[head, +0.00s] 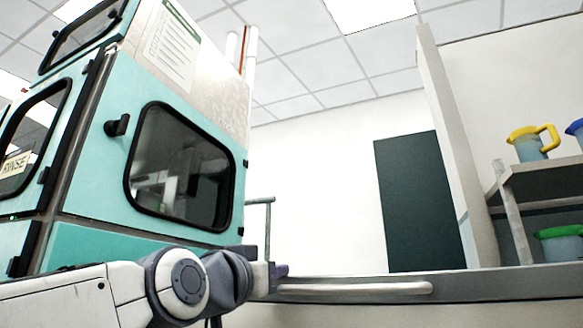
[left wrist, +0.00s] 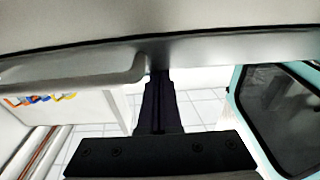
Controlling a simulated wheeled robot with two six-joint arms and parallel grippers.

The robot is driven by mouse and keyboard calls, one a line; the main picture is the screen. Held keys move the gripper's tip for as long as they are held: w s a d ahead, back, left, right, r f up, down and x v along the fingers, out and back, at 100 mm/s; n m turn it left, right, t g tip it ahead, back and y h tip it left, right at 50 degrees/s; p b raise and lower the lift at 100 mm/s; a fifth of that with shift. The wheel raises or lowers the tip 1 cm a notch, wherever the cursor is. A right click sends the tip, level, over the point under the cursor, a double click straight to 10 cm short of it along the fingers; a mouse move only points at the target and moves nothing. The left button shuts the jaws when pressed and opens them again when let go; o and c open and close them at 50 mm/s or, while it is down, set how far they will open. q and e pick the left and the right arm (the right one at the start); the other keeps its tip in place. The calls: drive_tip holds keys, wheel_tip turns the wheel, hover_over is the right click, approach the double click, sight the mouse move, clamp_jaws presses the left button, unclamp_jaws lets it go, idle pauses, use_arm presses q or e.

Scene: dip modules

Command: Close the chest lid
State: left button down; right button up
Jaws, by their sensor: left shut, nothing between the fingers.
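A pale panel with a grey edge and a long rounded handle bar (head: 355,288) spans the lower right of the head view. It appears to be the chest lid (head: 480,285), seen near edge-on. The lid (left wrist: 225,45) and its handle (left wrist: 75,87) also cross the top of the left wrist view. My left gripper (head: 277,270) is at the left end of the handle in the head view. In the left wrist view the gripper (left wrist: 161,75) is shut and empty, its tips at or very close to the lid's edge; contact is unclear. The chest body is hidden. My right gripper is out of view.
A tall teal machine (head: 90,190) with dark windows stands close on the left. A grey shelf (head: 540,175) on the right bears a yellow-handled jug (head: 530,148) and other containers. A dark panel (head: 420,203) is on the back wall.

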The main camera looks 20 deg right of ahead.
use_arm(q)
drive_tip(key=shift+d+f+b, duration=0.15)
drive_tip(key=shift+f+b, duration=0.4)
drive_tip(key=shift+f, duration=0.75)
wheel_tip(320, 180, up, 6)
drive_tip(key=r+p, duration=0.1)
drive_tip(key=p, duration=0.4)
drive_tip(key=s+a+f+b, duration=0.3)
drive_tip(key=s+a+f, duration=0.1)
drive_tip(key=s+a, duration=0.2)
drive_tip(key=shift+s+a+b, duration=0.35)
drive_tip(key=shift+a, duration=0.55)
